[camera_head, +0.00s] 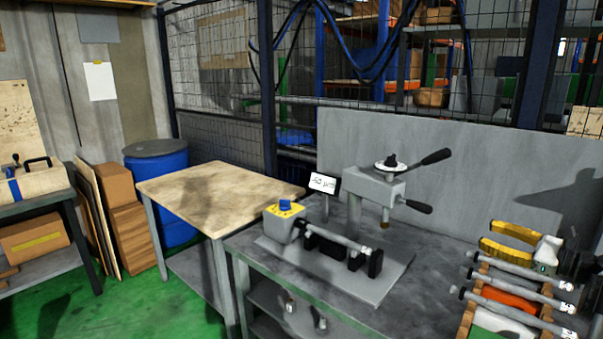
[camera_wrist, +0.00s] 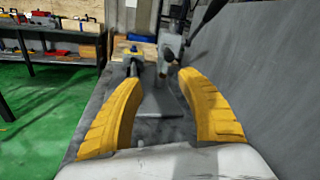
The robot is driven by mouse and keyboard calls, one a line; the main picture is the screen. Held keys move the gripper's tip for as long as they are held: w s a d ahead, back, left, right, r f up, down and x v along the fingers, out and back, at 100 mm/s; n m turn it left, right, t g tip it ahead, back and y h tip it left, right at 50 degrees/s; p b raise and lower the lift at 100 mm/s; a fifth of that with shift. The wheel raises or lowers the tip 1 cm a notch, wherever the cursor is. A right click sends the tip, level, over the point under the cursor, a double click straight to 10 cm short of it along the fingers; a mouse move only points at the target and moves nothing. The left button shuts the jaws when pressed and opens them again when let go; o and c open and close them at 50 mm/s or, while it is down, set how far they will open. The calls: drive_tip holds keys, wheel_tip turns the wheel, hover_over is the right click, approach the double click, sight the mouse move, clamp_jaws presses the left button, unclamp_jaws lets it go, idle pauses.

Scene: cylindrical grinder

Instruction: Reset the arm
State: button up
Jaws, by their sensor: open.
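My gripper (camera_head: 487,235) is at the right of the head view, above the grey bench near the rod rack. Its yellow fingers are spread apart with nothing between them. In the wrist view my gripper (camera_wrist: 158,72) is also open and empty, pointing along the bench toward the grinder. The cylindrical grinder (camera_head: 375,188) stands on the bench, apart from my gripper. A grey rod (camera_head: 340,238) lies across its fixture, beside a yellow-topped box (camera_head: 284,210) with a blue knob. The grinder (camera_wrist: 170,50) shows beyond my fingertips in the wrist view.
A rack (camera_head: 467,318) holding several labelled rods stands at the right front, close to my gripper. A grey panel (camera_head: 440,150) stands behind the bench. A wooden-topped table (camera_head: 215,190) adjoins the bench at left. Green floor (camera_head: 110,310) is clear at the left front.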

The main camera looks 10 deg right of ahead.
drive_tip(key=s+a+r+n+g+h, duration=0.1)
drive_tip(key=a+n+g+h, duration=0.5)
drive_tip(key=a, duration=2.2)
drive_tip(key=s+a+f+n+h, duration=0.1)
drive_tip(key=s+a+f+n, duration=0.1)
drive_tip(key=s+a+n, duration=0.2)
drive_tip(key=s+a+f+n+g+h, duration=0.1)
drive_tip(key=s+a+n, duration=0.3)
drive_tip(key=s+n, duration=0.5)
drive_tip(key=s+a+f+n+h, duration=0.1)
drive_tip(key=s+a+f+n, duration=0.2)
drive_tip(key=s+n, duration=0.3)
drive_tip(key=s+a, duration=0.1)
drive_tip(key=s, duration=0.2)
drive_tip(key=shift+s+a+f+n+g, duration=0.2)
drive_tip(key=shift+a+f+n+g, duration=0.15)
drive_tip(key=shift+f+n+g, duration=0.05)
